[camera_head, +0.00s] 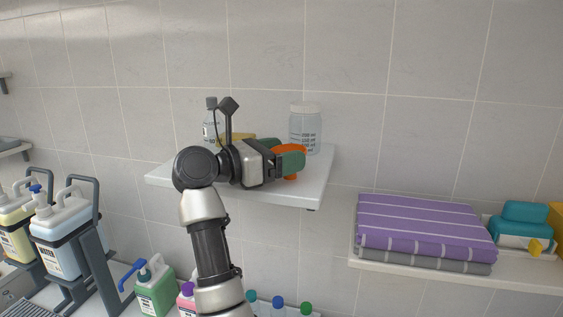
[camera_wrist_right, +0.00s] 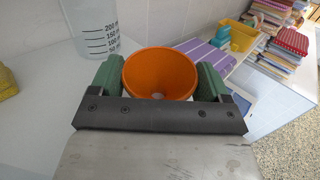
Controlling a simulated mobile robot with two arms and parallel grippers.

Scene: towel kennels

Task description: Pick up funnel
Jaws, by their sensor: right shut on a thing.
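The orange funnel (camera_head: 290,150) is at the white wall shelf (camera_head: 316,180), in front of the clear measuring bottle. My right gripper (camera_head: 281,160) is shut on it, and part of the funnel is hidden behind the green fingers. In the right wrist view the funnel (camera_wrist_right: 160,76) sits between the two green finger pads (camera_wrist_right: 158,84), its wide mouth facing the camera. Whether its lower end touches the shelf cannot be told. My left gripper is not in view.
A clear measuring bottle (camera_head: 305,130) stands close behind the funnel. A spray bottle (camera_head: 210,125) and a yellow item (camera_head: 242,136) are at the shelf's left. Folded purple towels (camera_head: 420,225) lie on a lower shelf at right. Large jugs (camera_head: 60,240) stand at lower left.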

